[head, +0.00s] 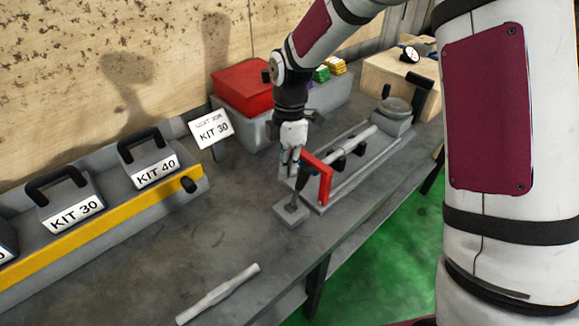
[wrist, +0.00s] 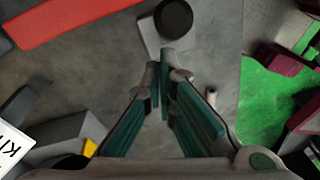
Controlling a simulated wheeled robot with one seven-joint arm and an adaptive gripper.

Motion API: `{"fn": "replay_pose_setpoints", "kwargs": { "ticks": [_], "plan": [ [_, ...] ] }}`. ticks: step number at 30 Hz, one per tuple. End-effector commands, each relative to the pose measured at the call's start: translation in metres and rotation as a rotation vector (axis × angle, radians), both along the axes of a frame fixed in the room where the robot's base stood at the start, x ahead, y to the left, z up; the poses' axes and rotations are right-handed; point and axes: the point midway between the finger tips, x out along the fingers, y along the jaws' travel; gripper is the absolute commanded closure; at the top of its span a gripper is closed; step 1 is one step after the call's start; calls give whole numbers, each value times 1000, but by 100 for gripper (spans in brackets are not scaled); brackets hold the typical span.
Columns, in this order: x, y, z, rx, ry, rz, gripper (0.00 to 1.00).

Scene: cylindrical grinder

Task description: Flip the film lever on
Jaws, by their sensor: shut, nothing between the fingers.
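A small lever (head: 291,205) rises from a square grey base (head: 287,217) on the bench in the head view. I take it to be the film lever; its upper part is partly hidden by my gripper. In the wrist view a round black knob (wrist: 173,18) over a pale block shows at the top, just beyond the fingertips. My gripper (head: 292,168) points down close above and beside the lever, next to a red bracket (head: 325,182). In the wrist view my gripper (wrist: 165,62) is shut and empty. I cannot tell whether it touches the lever.
The grinder bed (head: 352,165) runs back right behind the red bracket. A red bin (head: 243,87), a sign (head: 211,129) and a yellow-edged kit rack (head: 95,228) stand left. A pale bar (head: 218,293) lies in front. The bench middle is clear.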

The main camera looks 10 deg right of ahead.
Motion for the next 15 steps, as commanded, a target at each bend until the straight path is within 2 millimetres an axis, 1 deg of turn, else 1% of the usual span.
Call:
{"fn": "replay_pose_setpoints", "kwargs": {
  "ticks": [1, 5, 6, 12, 15],
  "plan": [
    [-3, 8, 5, 2, -1, 5, 100],
    [-11, 28, 16, 3, -1, 4, 100],
    [-5, 23, 26, 2, -8, -3, 100],
    [2, 18, 68, 3, -4, -3, 100],
    [5, 15, 85, 3, -3, -2, 100]
  ]
}}
